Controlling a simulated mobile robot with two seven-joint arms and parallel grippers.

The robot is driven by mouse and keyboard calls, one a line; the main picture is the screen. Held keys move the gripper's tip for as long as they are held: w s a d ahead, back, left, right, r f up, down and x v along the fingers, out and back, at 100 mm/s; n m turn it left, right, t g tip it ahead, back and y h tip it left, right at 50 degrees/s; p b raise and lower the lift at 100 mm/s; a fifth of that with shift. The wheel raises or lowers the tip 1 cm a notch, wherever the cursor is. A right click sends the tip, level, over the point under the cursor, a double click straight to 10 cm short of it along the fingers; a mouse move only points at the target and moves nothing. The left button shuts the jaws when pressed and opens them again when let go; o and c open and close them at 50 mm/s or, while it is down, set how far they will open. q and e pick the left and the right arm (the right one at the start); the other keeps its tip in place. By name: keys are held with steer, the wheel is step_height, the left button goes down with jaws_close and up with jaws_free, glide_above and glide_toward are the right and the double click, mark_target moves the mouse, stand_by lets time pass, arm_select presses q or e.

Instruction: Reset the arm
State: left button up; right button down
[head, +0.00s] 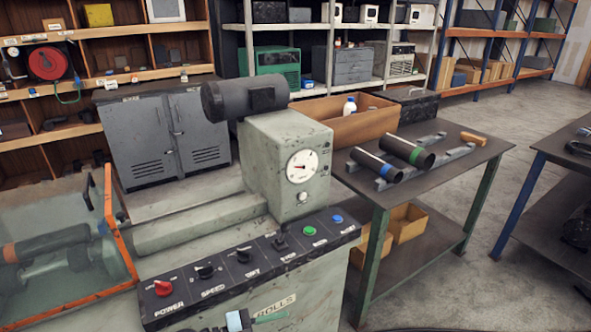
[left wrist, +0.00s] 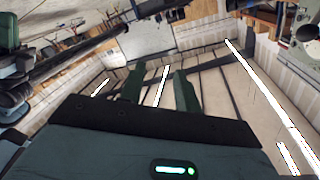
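My left gripper (left wrist: 159,70) shows in the left wrist view, with its two dark green fingers standing apart and nothing between them. It is open and empty, and the room's ceiling or wall panels and bright light strips lie beyond it.
A grey-green machine (head: 290,160) with a gauge and a control panel (head: 250,262) fills the head view's front. At right, a table (head: 439,174) holds two dark pipes, one blue-banded (head: 375,165), one green-banded (head: 406,152), and a wooden box (head: 345,122). Floor shows beyond.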

arm_select(q)
steer(key=s+a+f+n+t+y, duration=0.1)
steer(key=s+a+f+n+y, duration=0.6)
steer(key=s, duration=0.4)
steer(key=s+a+f+n+t+y, duration=0.2)
steer(key=s+a+f+n+y, duration=0.5)
steer(key=s+a+n, duration=0.3)
steer(key=shift+s+f+n+t+y, duration=0.3)
steer(key=shift+s+f+n, duration=0.3)
steer(key=shift+s+f, duration=0.25)
